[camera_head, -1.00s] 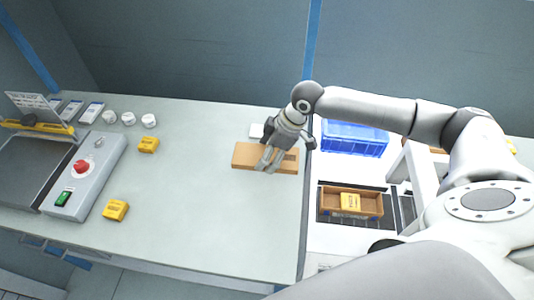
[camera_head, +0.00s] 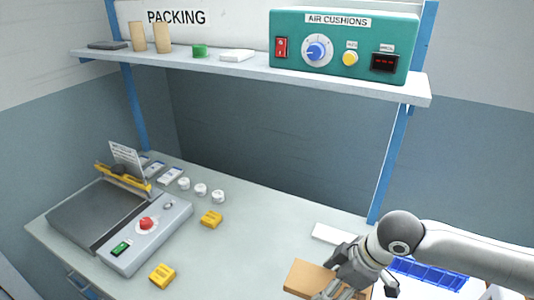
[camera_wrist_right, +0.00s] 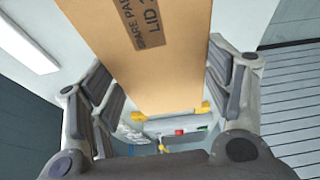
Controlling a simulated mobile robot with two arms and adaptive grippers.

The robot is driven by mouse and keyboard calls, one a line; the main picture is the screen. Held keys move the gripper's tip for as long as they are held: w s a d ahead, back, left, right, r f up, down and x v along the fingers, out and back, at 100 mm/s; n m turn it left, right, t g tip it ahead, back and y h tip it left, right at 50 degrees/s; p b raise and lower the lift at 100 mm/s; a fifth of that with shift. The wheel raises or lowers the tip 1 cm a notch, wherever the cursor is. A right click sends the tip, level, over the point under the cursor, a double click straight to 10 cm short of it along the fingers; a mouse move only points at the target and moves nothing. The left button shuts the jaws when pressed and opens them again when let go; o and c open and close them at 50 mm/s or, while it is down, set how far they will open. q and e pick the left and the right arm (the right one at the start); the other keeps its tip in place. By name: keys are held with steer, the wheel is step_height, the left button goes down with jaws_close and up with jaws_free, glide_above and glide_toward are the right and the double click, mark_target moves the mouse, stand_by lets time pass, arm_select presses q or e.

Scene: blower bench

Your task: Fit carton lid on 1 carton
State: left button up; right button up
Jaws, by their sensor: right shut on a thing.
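The brown carton lid (camera_head: 308,277) is at the bench's right side, near the lower edge of the head view. My right gripper (camera_head: 340,286) is shut on it, and the gripper hides part of the lid. In the right wrist view the lid (camera_wrist_right: 165,75) lies between the two fingers, with printing that reads "SPARE PAR" and "LID". Whether it touches the bench or is just above it, I cannot tell. No open carton shows now. My left gripper is not in view.
A white flat piece (camera_head: 330,235) lies behind the lid. A blue tray (camera_head: 430,273) is beyond the right edge. Yellow boxes (camera_head: 211,218), white round pieces (camera_head: 201,190) and a sealer-like machine (camera_head: 130,225) stand left. A shelf (camera_head: 260,73) hangs above. The middle bench is clear.

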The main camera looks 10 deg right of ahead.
steer(key=shift+w+a+r+m+t, duration=0.3)
steer(key=shift+w+a+r+m, duration=0.15)
steer(key=shift+r+m, duration=0.35)
steer(key=w+r+m+h, duration=0.1)
steer(key=r+m, duration=0.1)
steer(key=w+a+r+m+t+h, duration=0.1)
steer(key=r+m, duration=0.1)
steer(key=m, duration=0.1)
steer(key=w+r+m+h, duration=0.1)
steer(key=m, duration=0.1)
steer(key=shift+a+r+m, duration=0.3)
steer(key=shift+r, duration=0.1)
steer(key=shift+w+r+m+h, duration=0.2)
steer(key=shift+r+m+h, duration=0.1)
steer(key=shift+r+m, duration=0.45)
steer(key=shift+f, duration=0.1)
